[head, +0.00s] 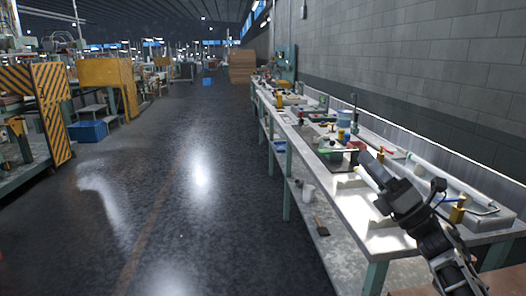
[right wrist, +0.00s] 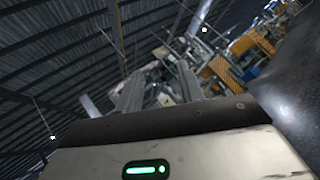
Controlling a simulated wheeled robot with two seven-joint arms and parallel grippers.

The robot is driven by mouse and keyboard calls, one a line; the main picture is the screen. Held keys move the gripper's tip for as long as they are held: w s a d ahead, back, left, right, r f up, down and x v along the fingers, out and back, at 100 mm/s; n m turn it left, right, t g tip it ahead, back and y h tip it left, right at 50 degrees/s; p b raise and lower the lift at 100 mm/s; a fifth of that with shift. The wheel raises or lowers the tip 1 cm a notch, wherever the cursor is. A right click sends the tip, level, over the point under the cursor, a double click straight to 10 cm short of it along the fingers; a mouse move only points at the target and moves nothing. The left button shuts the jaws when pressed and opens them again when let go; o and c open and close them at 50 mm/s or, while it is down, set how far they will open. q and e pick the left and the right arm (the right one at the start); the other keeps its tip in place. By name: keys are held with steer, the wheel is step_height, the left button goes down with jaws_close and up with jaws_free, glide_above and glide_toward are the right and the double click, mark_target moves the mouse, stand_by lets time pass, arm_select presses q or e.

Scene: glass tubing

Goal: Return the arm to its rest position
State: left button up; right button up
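My right arm comes in from the lower right in the head view. Its dark gripper (head: 368,166) points up and to the left, in front of the long workbench (head: 352,206). In the right wrist view the two fingers of this gripper (right wrist: 158,80) stand apart, with background showing between them and nothing held. That camera looks toward the ceiling and the far side of the hall, tilted. My left gripper is not in view.
The dark floor (head: 205,230) to the left is clear. A blue crate (head: 88,131) stands by yellow-black striped panels (head: 52,112).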

steer(key=w+d+f+m+h, duration=0.35)
steer(key=m+h, duration=0.35)
steer(key=m, duration=0.4)
steer(key=w+d+f+m+h, duration=0.2)
steer(key=d+f+m+h, duration=0.3)
steer(key=m, duration=0.7)
steer(key=w+d+f+m+h, duration=0.3)
steer(key=d+m+h, duration=0.2)
steer(key=m+h, duration=0.45)
steer(key=s+a+f+g+y, duration=0.1)
steer(key=s+a+f, duration=0.35)
steer(key=f, duration=0.25)
steer(key=s+a+f+m+g+y, duration=0.1)
steer(key=s+a+f+y, duration=0.15)
steer(key=s+f, duration=0.4)
steer(key=s+a+f+g+y, duration=0.15)
steer(key=s+a+f, duration=0.25)
steer(key=f, duration=0.4)
steer(key=s+a+f+g, duration=0.2)
steer(key=s+a+f, duration=0.2)
steer(key=s, duration=0.8)
steer(key=s+a+f+m+g, duration=0.1)
steer(key=s+a+f, duration=0.3)
steer(key=s, duration=0.8)
steer(key=shift+a+f+g+y, duration=0.25)
steer(key=shift+f+g+y, duration=0.2)
steer(key=shift+f+g, duration=0.1)
